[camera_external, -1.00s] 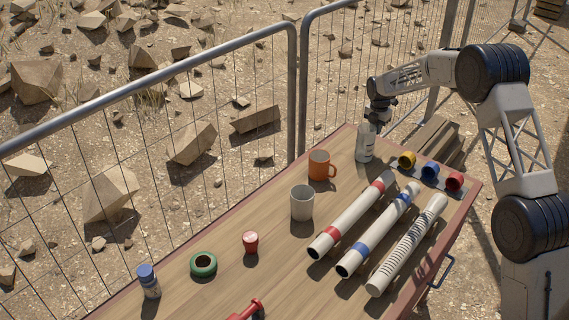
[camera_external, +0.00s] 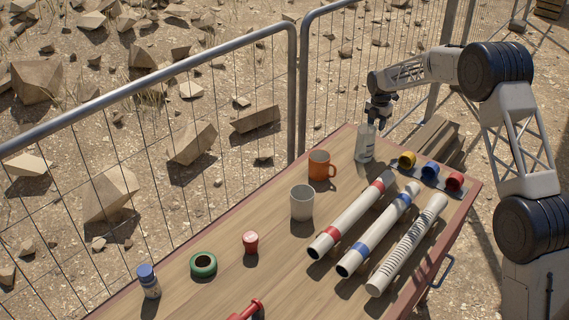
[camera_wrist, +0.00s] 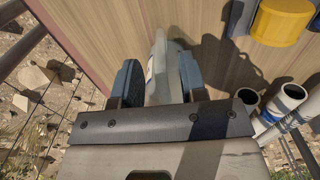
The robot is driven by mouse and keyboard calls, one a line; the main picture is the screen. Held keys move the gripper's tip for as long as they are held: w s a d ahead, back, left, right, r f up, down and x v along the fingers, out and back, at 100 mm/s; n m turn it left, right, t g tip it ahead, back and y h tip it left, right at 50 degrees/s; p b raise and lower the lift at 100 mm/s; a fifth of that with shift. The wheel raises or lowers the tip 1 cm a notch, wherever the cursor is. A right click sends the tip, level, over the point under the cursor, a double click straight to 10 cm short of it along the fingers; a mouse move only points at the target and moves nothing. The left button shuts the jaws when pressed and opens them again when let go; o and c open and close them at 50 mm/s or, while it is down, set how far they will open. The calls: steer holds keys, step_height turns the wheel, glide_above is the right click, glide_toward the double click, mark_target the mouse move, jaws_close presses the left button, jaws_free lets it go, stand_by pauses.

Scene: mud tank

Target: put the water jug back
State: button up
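The water jug (camera_external: 365,146), pale and greyish, stands upright on the far end of the wooden table, behind the orange mug. My gripper (camera_external: 380,113) is just above and behind the jug's top, pointing down. In the wrist view, the two dark blue fingers (camera_wrist: 160,82) are spread apart. The pale jug (camera_wrist: 161,64) shows between and beyond them, with its narrow upper part ahead. The fingers look open; whether either one touches the jug is hard to tell.
An orange mug (camera_external: 319,166) and a white cup (camera_external: 302,203) stand nearby. Yellow, blue and red caps (camera_external: 430,171) sit in a holder right of the jug. A wire fence (camera_external: 297,90) runs behind the table.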

step_height(320, 180, up, 10)
stand_by(0.5)
steer(key=shift+f, duration=0.1)
stand_by(0.5)
steer(key=s+d+r+m, duration=0.2)
steer(key=s+r+m, duration=0.3)
steer(key=s, duration=0.6)
steer(key=s+d+r+m+t, duration=0.1)
steer(key=s+d+r+m, duration=0.2)
steer(key=s+r, duration=0.55)
steer(key=s+d+r+m, duration=0.2)
steer(key=s+r+m, duration=0.25)
steer(key=s, duration=0.75)
steer(key=s+d+f+m, duration=0.1)
steer(key=s+m, duration=0.4)
steer(key=s, duration=0.8)
steer(key=s+d+f+m+t, duration=0.1)
steer(key=s+d+f+m, duration=0.1)
steer(key=s, duration=1.1)
steer(key=s+d+f+m, duration=0.1)
steer(key=s+f+m, duration=0.2)
steer(key=s+m, duration=0.4)
steer(key=s, duration=0.6)
steer(key=shift+d+f+m+t, duration=0.25)
steer(key=shift+f+m+t, duration=0.05)
steer(key=shift+f+m, duration=0.1)
